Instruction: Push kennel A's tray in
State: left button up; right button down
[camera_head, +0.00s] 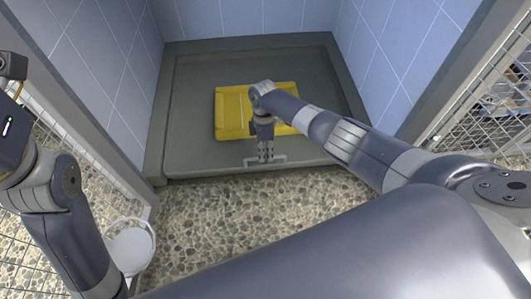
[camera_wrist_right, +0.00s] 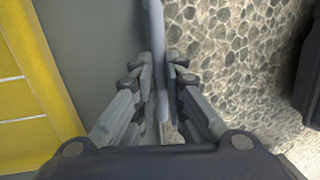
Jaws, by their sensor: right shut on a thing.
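The dark grey tray (camera_head: 200,155) lies on the kennel floor between blue tiled walls, its raised rim along the back and sides. A light grey handle (camera_head: 281,158) is at the tray's front edge. My right gripper (camera_head: 265,157) reaches down to that edge and is shut on the handle. In the right wrist view, the handle bar (camera_wrist_right: 158,75) runs between the fingers, with the tray's grey surface (camera_wrist_right: 85,45) to its left. Part of my left arm shows at the left; its gripper is out of frame.
A white bowl-like container (camera_head: 130,250) stands on the pebbled floor at the lower left, close to my left arm. Wire mesh panels (camera_head: 490,105) flank the kennel opening on both sides. Pebbled floor (camera_head: 220,215) in front of the tray is clear.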

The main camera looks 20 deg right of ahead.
jog(key=shift+w+d+r, duration=0.1)
jog(key=shift+w, duration=0.2)
jog(key=c, duration=1.8)
grip_release()
jog(key=shift+o, duration=0.7)
jog(key=v, duration=1.2)
jog(key=shift+s, duration=0.15)
